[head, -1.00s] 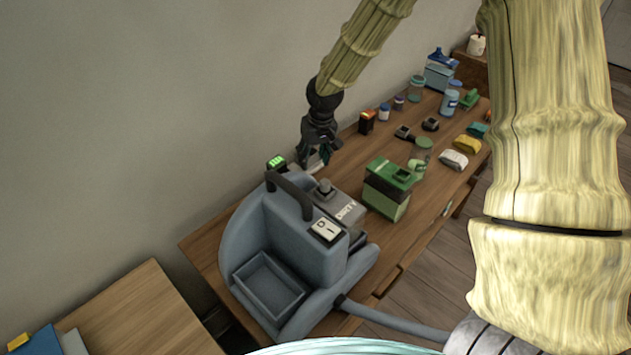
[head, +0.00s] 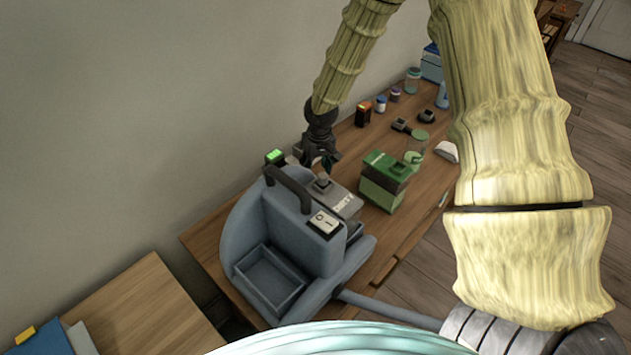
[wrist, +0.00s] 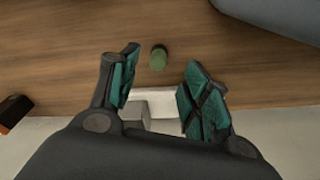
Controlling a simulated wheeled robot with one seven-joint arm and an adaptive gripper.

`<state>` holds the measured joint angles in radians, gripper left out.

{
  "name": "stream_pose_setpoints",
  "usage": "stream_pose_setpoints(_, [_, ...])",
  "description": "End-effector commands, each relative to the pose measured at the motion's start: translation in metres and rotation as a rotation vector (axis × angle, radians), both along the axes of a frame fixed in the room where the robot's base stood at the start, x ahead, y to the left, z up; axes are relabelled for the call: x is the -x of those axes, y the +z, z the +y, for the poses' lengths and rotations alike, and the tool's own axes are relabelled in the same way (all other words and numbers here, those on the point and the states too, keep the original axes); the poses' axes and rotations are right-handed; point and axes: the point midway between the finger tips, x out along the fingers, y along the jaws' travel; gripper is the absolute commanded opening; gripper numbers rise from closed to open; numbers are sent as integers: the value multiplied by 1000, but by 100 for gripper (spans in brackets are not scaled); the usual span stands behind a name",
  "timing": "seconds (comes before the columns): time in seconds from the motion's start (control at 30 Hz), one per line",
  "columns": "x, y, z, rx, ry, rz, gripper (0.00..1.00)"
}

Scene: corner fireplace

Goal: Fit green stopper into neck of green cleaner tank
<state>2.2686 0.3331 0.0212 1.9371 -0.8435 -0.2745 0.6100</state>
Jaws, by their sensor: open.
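The green stopper (wrist: 159,58) is a small round cylinder on the wooden tabletop in the wrist view, just beyond the fingertips and between their lines. My gripper (wrist: 158,88) is open and empty, its teal-padded fingers apart on either side. In the head view my gripper (head: 322,164) hangs over the table near the wall, behind the grey cleaner machine; I cannot make out the stopper there. The green cleaner tank (head: 382,183), likely the boxy one with a dark band and green top, stands upright to the right of my gripper. A dark square shows on its top; its neck is unclear.
The grey-blue machine (head: 262,225) with a raised handle fills the near table. A lidded green jar (head: 415,150), an orange-black box (head: 363,114) and small jars stand farther back. In the wrist view, a grey block (wrist: 134,112) lies between the fingers' bases, near the wall.

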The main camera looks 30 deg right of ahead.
Motion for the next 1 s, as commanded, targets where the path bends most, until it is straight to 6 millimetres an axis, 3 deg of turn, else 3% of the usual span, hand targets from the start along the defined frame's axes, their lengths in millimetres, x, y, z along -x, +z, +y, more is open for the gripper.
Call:
stream_pose_setpoints(0.5, [-6, -43, -3, 1, 1, 2, 48])
stream_pose_setpoints(0.83, [-7, -47, -3, 0, 0, 0, 48])
stream_pose_setpoints(0.87, [-7, -47, -3, 0, 0, 0, 46])
stream_pose_setpoints(1.0, [-7, -47, -3, 0, 0, 0, 20])
